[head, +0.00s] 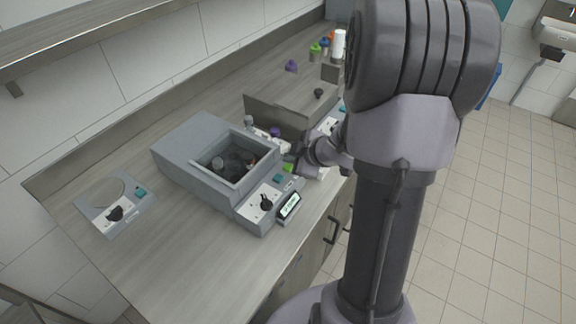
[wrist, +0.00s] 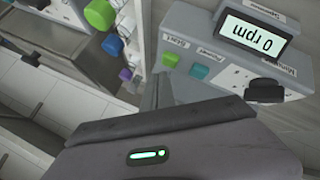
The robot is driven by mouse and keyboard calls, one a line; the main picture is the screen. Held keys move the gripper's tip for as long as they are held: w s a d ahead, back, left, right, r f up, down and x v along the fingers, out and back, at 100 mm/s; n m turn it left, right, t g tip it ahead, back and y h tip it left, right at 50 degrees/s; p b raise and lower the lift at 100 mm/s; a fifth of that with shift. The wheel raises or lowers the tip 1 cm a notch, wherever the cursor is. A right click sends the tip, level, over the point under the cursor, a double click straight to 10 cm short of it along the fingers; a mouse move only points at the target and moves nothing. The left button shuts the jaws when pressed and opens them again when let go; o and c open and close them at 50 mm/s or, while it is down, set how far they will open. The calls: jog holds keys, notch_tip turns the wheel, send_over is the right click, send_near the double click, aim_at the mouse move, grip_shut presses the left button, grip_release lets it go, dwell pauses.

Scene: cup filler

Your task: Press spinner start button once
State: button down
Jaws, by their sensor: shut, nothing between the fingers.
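The spinner (head: 190,150) is a grey box on the counter with an open square well. Its front panel shows upside down in the wrist view, with a display (wrist: 250,38) reading 0 rpm. The green start button (wrist: 170,60) sits at the panel's left end, beside a teal button (wrist: 199,71). The green button also shows in the head view (head: 288,168). My gripper (head: 297,162) is shut and empty, close to the green button. In the wrist view its dark fingers (wrist: 156,88) are just below the button; I cannot tell whether they touch it.
A black knob (wrist: 264,87) sits on the spinner panel. Another device (head: 290,100) stands behind, with bottles (head: 338,45) farther back. A flat station (head: 112,208) with a round recess lies at the left. The front counter is clear.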

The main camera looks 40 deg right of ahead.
aim_at(290, 168)
jog(key=shift+f, duration=0.1)
jog(key=shift+f+b, duration=0.3)
jog(key=shift+f+b, duration=0.35)
jog(key=shift+f, duration=0.15)
dwell(0.8)
jog(key=shift+r+p, duration=0.95)
jog(key=shift+p, duration=0.05)
notch_tip(290, 168, up, 5)
jog(key=p, duration=0.5)
